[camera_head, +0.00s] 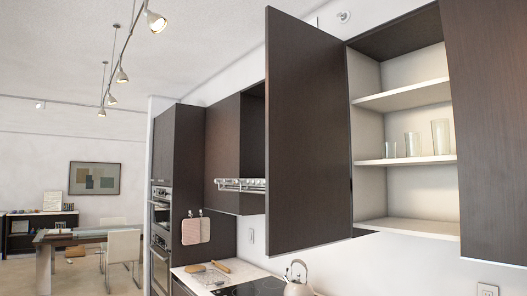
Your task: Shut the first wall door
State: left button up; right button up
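A tall dark brown wall door (305,135) stands swung open from a wall cabinet, its flat face towards me. The cabinet (370,140) beside it has a pale interior and its front is uncovered there. A second dark panel (490,130) stands at the right edge of the picture; I cannot tell whether it is another open door or a neighbouring cabinet front. Further left is a smaller dark wall unit (222,150). Which door counts as the first is not marked. Neither of my grippers is in view.
Several clear glasses (412,145) stand on the cabinet's middle shelf (400,160). Below are a kettle (298,280), a dark cooktop (255,288) and a counter with boards. A metal rail (240,185) juts out left of the door. Stacked ovens (160,210) stand further back.

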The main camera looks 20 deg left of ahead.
aim_at(308, 206)
jog(key=i+j+u, duration=0.45)
jog(key=i+u, duration=1.05)
jog(key=i, duration=0.65)
jog(key=i+j+z, duration=0.1)
jog(key=i+z, duration=0.2)
jog(key=i+j+z, duration=0.1)
jog(key=z, duration=0.15)
jog(key=i+z, duration=0.2)
jog(key=z, duration=0.3)
jog(key=i+j+z, duration=0.15)
jog(key=z, duration=0.35)
jog(key=i+j+z, duration=0.15)
jog(key=z, duration=0.3)
jog(key=i+j+z, duration=0.1)
jog(key=z, duration=0.35)
jog(key=i+j+z, duration=0.25)
jog(key=z, duration=0.25)
